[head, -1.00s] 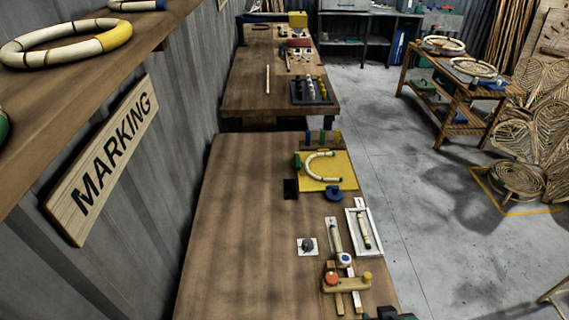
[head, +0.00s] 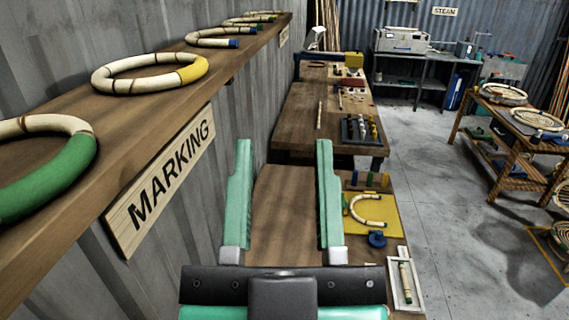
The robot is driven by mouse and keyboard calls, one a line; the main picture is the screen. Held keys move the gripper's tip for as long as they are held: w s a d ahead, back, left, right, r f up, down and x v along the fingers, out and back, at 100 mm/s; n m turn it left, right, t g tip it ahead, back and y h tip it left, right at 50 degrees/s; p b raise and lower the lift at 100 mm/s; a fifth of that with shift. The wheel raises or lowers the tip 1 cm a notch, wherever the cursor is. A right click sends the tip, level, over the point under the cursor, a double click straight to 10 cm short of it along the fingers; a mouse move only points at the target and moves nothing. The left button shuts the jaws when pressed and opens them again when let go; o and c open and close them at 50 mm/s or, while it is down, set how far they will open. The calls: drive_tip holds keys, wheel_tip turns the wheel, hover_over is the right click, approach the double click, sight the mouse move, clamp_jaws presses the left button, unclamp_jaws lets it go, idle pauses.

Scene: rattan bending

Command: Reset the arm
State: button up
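My gripper (head: 284,192) is in the lower middle of the head view, pointing away from me. Its two green fingers are wide apart with nothing between them. It hangs over the near wooden workbench (head: 281,215), and bare bench top shows between the fingers. My gripper covers much of the near part of this bench.
A wall shelf (head: 150,125) with several rattan rings stands close on the left, above a MARKING sign (head: 160,186). Right of my gripper are a yellow board (head: 372,224) with a curved rattan piece and a white tray (head: 405,291). The floor (head: 455,220) is clear.

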wheel_tip(320, 180, up, 14)
drive_tip(key=p, duration=1.3)
drive_tip(key=shift+f, duration=0.2)
drive_tip(key=shift+a, duration=0.1)
